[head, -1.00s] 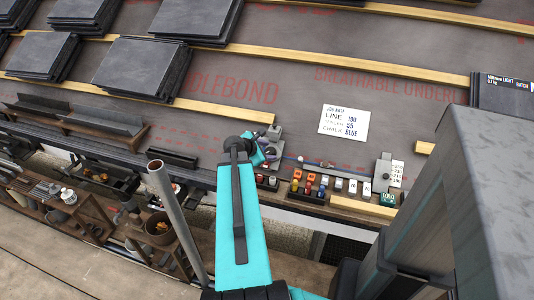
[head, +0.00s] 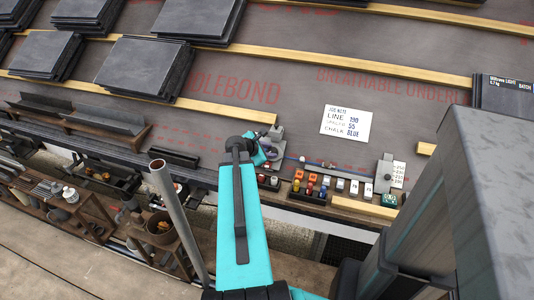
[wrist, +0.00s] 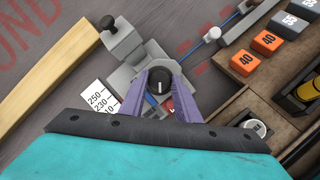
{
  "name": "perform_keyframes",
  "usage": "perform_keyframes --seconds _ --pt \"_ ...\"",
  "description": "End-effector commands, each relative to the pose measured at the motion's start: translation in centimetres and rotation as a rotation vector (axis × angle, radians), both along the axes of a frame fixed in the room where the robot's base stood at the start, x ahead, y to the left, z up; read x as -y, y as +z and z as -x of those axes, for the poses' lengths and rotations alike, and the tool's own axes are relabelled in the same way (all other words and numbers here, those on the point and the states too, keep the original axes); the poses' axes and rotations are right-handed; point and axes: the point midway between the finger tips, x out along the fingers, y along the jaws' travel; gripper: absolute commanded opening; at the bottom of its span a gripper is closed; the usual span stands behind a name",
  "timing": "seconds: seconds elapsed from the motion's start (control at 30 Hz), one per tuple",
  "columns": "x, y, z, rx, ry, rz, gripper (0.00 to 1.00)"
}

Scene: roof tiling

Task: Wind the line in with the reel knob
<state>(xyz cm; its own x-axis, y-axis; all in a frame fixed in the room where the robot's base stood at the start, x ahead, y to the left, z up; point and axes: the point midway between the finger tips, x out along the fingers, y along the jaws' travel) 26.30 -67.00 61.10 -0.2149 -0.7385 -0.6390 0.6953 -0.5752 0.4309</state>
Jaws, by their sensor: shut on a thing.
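The reel knob (wrist: 160,82) is a dark round knob with a white mark, in the middle of the wrist view. My gripper (wrist: 160,90) has its two purple fingers on either side of the knob, shut on it. The knob sits on a grey reel body (wrist: 148,58) fixed at the roof edge. A blue line (wrist: 230,22) with a small ball-like end (wrist: 212,33) shows up and right of the reel. In the head view the reel (head: 271,138) is partly hidden behind my gripper (head: 262,152), and the knob cannot be made out there.
Orange and grey numbered blocks (wrist: 243,62) and a wooden tray (wrist: 245,105) lie right of the reel. A timber batten (wrist: 45,75) runs at the left. A paper job note (head: 345,121) lies on the underlay. Slate stacks (head: 142,68) stand on the upper left.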

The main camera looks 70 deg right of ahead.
Motion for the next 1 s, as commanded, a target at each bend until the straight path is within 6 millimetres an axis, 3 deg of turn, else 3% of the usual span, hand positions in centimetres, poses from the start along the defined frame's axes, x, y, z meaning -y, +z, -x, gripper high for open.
perform_keyframes --seconds 0.93,0.97,1.0 --pt "0.06 -0.13 0.54 -0.010 -0.008 -0.002 0.07" --pt "0.06 -0.12 0.54 -0.010 -0.008 -0.002 0.31" --pt "0.04 -0.12 0.52 -0.010 -0.008 -0.002 0.38"
